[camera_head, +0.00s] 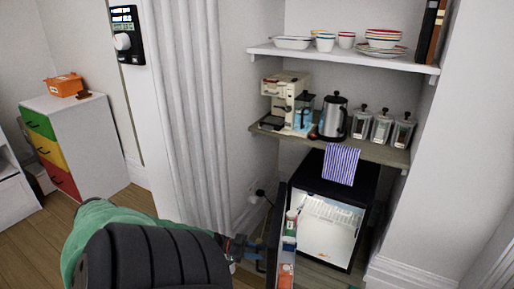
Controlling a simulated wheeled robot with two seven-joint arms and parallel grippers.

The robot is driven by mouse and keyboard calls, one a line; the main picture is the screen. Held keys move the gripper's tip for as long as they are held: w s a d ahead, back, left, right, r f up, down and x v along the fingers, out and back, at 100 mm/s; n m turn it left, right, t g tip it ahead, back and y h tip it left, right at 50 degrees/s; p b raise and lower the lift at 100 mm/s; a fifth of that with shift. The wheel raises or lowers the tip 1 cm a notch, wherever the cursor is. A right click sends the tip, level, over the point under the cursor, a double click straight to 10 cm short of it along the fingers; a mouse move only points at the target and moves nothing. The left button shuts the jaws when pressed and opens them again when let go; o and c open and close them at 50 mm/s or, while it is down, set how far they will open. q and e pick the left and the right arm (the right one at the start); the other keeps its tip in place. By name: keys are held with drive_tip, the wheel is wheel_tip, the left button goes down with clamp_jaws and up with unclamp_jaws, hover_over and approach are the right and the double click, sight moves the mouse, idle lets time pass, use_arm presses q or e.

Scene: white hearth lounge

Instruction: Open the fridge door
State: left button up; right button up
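The small black fridge (364,192) stands low in the alcove under the shelves. Its door (273,228) is swung wide open to the left, seen nearly edge-on, with bottles and packets in its inner racks. The lit white interior (327,228) with a wire shelf shows. My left arm comes in from the bottom left, and my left gripper (256,252) is at the outer side of the open door. It is small and dark against the door, so I cannot tell whether its fingers touch or grip it. My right gripper is out of view.
A wooden shelf (380,153) above holds a coffee maker (285,98), a kettle (333,117) and jars. A curtain (190,110) is left of the alcove. A drawer cabinet (95,150) stands far left.

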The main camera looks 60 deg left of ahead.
sight(263, 246)
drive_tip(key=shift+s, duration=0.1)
